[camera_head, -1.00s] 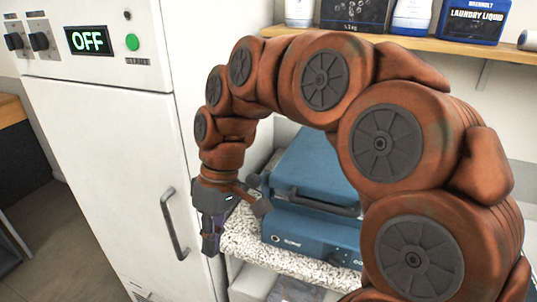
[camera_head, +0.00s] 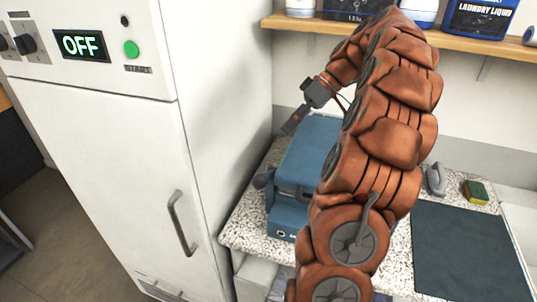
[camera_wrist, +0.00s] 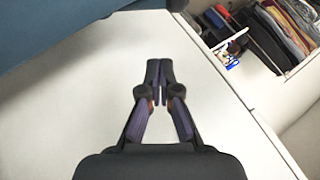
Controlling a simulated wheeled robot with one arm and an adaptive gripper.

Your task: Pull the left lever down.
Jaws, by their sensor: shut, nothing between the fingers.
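A blue machine like a press (camera_head: 308,150) stands on the speckled counter right of the white cabinet. A short grey lever with a rounded knob (camera_head: 262,181) sticks out at its left front side. A grey bar (camera_head: 306,196) runs along its front, partly hidden by my arm. The machine's right side is hidden behind my arm, so I cannot see a right lever there clearly. My gripper (camera_head: 287,131) is shut and empty, up by the machine's rear left, apart from the lever, pointing down-left. Its closed fingers show in the wrist view (camera_wrist: 159,68) before a pale surface.
The white cabinet (camera_head: 110,130) has dark knobs (camera_head: 24,43), an OFF display and a vertical handle (camera_head: 180,223). A wooden shelf (camera_head: 480,44) with bottles is above. A dark mat (camera_head: 465,250), a sponge (camera_head: 475,191) and bare speckled counter (camera_head: 245,228) lie around.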

